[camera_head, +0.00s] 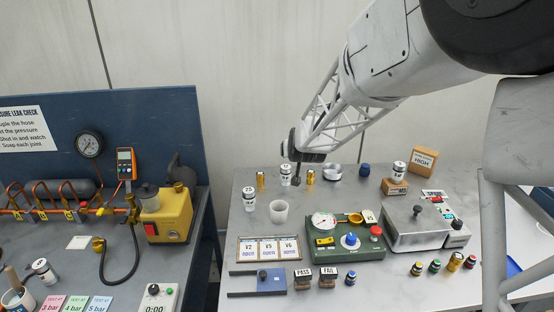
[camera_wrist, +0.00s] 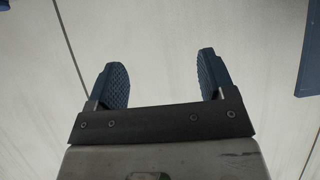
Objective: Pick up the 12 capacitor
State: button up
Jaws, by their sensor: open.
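My gripper (camera_wrist: 157,80) shows in the wrist view with its two blue ribbed fingers wide apart and nothing between them. In the head view, my arm reaches in from the upper right over the back of the right bench; I cannot make out the fingers there. I cannot read which is marked 12.
The left bench carries hoses and a yellow pump (camera_head: 168,214).

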jog(key=t, duration=0.2)
send_over(286, 167)
jog(key=s, duration=0.2)
notch_tip(286, 167, down, 6)
jog(key=r, duration=0.1)
jog(key=shift+s+f, duration=0.15)
jog(key=shift+f, duration=0.1)
jog(key=shift+f, duration=0.1)
jog(key=shift+f, duration=1.65)
jog(key=shift+f, duration=0.1)
notch_tip(286, 167, down, 3)
jog(key=shift+f, duration=0.15)
jog(key=shift+x, duration=1.45)
jog(key=shift+d, duration=0.1)
